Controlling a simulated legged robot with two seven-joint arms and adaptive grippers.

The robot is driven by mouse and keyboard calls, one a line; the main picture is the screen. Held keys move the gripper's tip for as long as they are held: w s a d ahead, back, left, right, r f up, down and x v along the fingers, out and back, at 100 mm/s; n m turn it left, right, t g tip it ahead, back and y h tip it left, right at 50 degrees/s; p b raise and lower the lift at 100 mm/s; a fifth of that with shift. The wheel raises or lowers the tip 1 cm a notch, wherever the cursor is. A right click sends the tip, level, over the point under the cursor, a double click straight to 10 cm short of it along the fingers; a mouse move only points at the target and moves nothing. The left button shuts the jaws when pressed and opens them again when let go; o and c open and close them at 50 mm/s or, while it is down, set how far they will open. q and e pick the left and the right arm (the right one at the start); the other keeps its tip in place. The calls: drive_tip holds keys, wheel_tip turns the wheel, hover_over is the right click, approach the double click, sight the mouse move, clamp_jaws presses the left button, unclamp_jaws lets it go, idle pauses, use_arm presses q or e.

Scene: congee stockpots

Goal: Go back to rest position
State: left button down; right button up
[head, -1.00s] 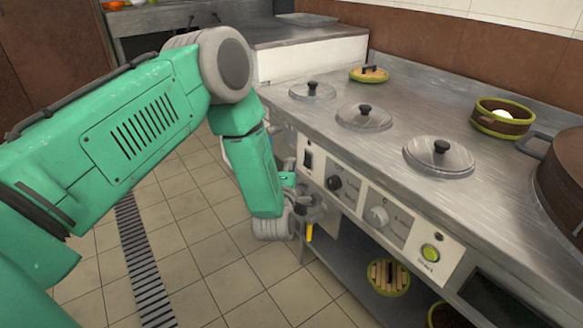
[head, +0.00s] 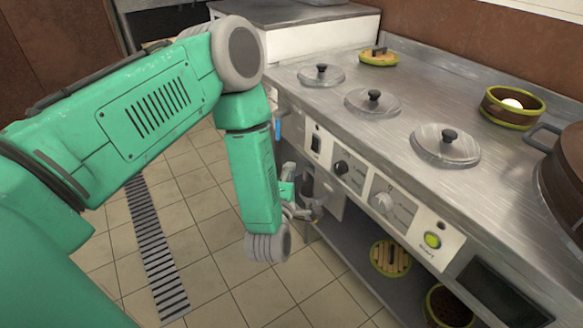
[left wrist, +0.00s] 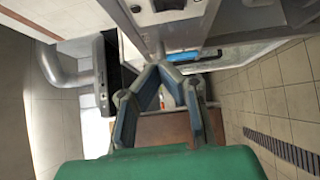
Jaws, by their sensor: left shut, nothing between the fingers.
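My left arm comes in from the left in the head view and bends down in front of the stove counter. My left gripper (head: 308,208) is partly hidden behind my own forearm, beside the counter's front panel. In the left wrist view the fingers of my left gripper (left wrist: 157,75) come together at their tips, shut and empty. My right gripper is not in view.
The steel counter (head: 420,95) holds several round lids with black knobs, a bamboo basket (head: 512,107) with a white item, and a large brown pot (head: 565,185). A bamboo steamer (head: 390,258) sits on the lower shelf. Tiled floor (head: 205,265) is open to the left.

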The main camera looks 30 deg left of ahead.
use_arm(q)
drive_tip(key=shift+d, duration=0.25)
drive_tip(key=s+d+f+m+g+h+p, duration=0.55)
drive_tip(key=s+m, duration=0.35)
drive_tip(key=m, duration=0.2)
drive_tip(key=s+m+g+p, duration=0.1)
drive_tip(key=s+m+g, duration=0.4)
drive_tip(key=s, duration=0.6)
drive_tip(key=s+m+g+h+p, duration=0.1)
drive_tip(key=s+m+g, duration=0.4)
drive_tip(key=s, duration=0.6)
drive_tip(key=shift+s+a+f+m+g+p, duration=0.4)
drive_tip(key=shift+m+p, duration=0.35)
drive_tip(key=shift+m, duration=0.45)
drive_tip(key=shift+w+f, duration=0.1)
